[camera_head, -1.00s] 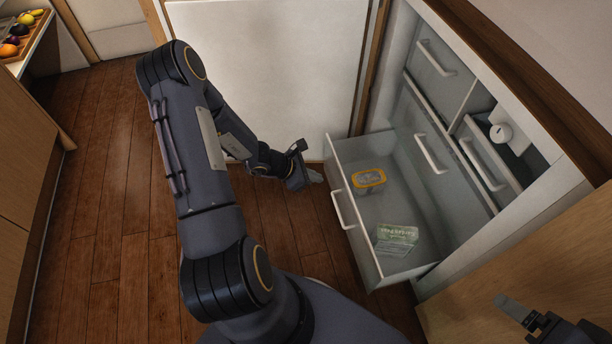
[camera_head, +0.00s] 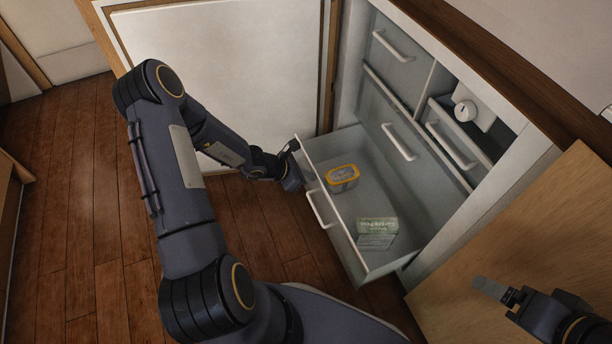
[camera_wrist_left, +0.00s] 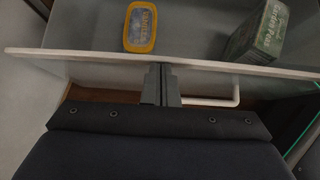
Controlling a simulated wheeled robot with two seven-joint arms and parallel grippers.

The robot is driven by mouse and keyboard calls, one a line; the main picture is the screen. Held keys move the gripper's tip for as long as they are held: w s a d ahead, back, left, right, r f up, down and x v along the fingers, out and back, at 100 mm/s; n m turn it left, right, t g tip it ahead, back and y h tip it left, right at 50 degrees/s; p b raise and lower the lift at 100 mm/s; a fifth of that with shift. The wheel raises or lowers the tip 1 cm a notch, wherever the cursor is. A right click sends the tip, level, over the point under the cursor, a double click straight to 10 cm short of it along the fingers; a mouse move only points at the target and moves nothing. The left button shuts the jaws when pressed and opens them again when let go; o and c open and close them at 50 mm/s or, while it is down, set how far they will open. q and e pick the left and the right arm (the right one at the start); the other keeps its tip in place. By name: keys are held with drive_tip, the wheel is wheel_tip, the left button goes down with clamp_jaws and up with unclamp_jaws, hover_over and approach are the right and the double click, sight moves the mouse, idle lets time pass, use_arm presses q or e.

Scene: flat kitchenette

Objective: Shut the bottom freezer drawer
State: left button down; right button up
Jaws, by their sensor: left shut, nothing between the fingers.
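The bottom freezer drawer (camera_head: 345,235) is pulled out, and its white bar handle (camera_head: 318,209) is on the front. It holds a yellow-lidded tub (camera_head: 342,174) and a green box (camera_head: 377,233). My left gripper (camera_head: 298,178) is shut and empty at the drawer front, near its far corner and beside the handle. In the left wrist view its closed fingers (camera_wrist_left: 161,84) meet the drawer's front edge (camera_wrist_left: 90,58); I cannot tell whether they touch it. My right gripper (camera_head: 493,290) is at the lower right, its jaw state unclear.
More freezer drawers (camera_head: 398,95) stand above and behind. An open white door panel (camera_head: 225,70) is at the back left. A wooden door (camera_head: 520,230) stands at the right by my right arm. The wooden floor (camera_head: 80,220) is clear at the left.

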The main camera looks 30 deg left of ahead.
use_arm(q)
drive_tip(key=w+d+p, duration=0.1)
drive_tip(key=w+d, duration=1.1)
drive_tip(key=w, duration=0.2)
drive_tip(key=shift+d, duration=0.25)
